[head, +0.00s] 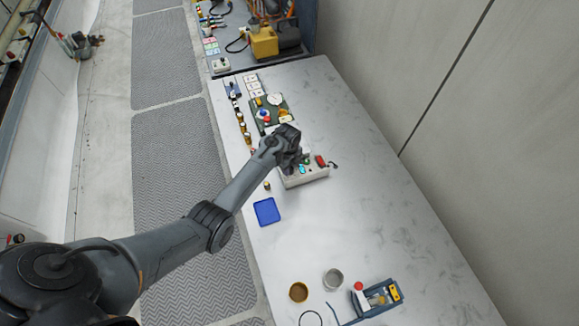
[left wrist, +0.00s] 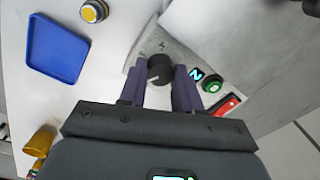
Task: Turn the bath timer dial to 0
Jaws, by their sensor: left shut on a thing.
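The bath timer is a pale grey box (head: 308,178) on the white table in the head view, with its top partly hidden by my left gripper. In the left wrist view its black dial (left wrist: 160,69) with a light pointer line sits between the two fingers of my left gripper (left wrist: 159,82), which is shut on it. Beside the dial are a small lit cyan display (left wrist: 196,74), a green button (left wrist: 212,81) and a red switch (left wrist: 224,107). The display's character is not clearly readable. My left gripper (head: 288,155) also shows over the box in the head view. My right gripper is not in view.
A blue tray (head: 267,212) lies on the table in front of the box. A green board (head: 273,113) with several parts lies beyond. Two cups and a blue-grey caddy (head: 376,298) stand near the front. The table's right side is clear.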

